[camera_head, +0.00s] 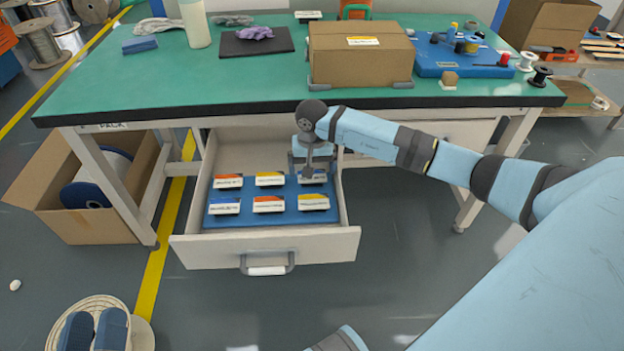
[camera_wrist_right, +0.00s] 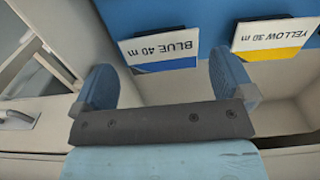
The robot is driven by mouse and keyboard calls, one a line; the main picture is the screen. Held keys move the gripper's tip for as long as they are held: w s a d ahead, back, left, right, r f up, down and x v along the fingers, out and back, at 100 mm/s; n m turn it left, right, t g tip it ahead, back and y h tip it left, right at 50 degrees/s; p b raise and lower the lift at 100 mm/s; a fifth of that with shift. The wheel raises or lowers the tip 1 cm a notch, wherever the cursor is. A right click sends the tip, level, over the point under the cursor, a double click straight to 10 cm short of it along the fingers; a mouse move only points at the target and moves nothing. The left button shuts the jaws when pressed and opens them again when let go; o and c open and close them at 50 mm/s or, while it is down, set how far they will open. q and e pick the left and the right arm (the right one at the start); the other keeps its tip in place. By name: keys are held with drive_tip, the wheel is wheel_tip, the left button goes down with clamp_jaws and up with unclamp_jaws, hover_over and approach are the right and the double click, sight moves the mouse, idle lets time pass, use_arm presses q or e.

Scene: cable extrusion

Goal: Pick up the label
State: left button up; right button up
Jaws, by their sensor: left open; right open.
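Several small white labels with coloured edges sit in two rows on a blue tray (camera_head: 290,219) in the open drawer. My right gripper (camera_head: 313,169), on the arm that comes in from the right, is over the back right label (camera_head: 312,178) and partly hides it. In the right wrist view, this gripper (camera_wrist_right: 163,78) is open and empty, with its fingers spread to either side of the near end of the "BLUE 40 m" label (camera_wrist_right: 158,50). The "YELLOW 30 m" label (camera_wrist_right: 272,36) lies to its right. I see no left gripper; a blue arm part shows at the bottom edge.
The drawer (camera_head: 300,249) stands pulled out below the green table (camera_head: 190,80). A cardboard box (camera_head: 362,59) and a blue fixture board (camera_head: 457,61) stand on the table. An open carton (camera_head: 85,224) with a spool is at the left.

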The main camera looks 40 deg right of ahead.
drive_tip(key=shift+f, duration=0.75)
drive_tip(key=shift+f+b, duration=0.2)
drive_tip(key=shift+b, duration=0.15)
drive_tip(key=shift+c, duration=0.2)
drive_tip(key=c, duration=0.6)
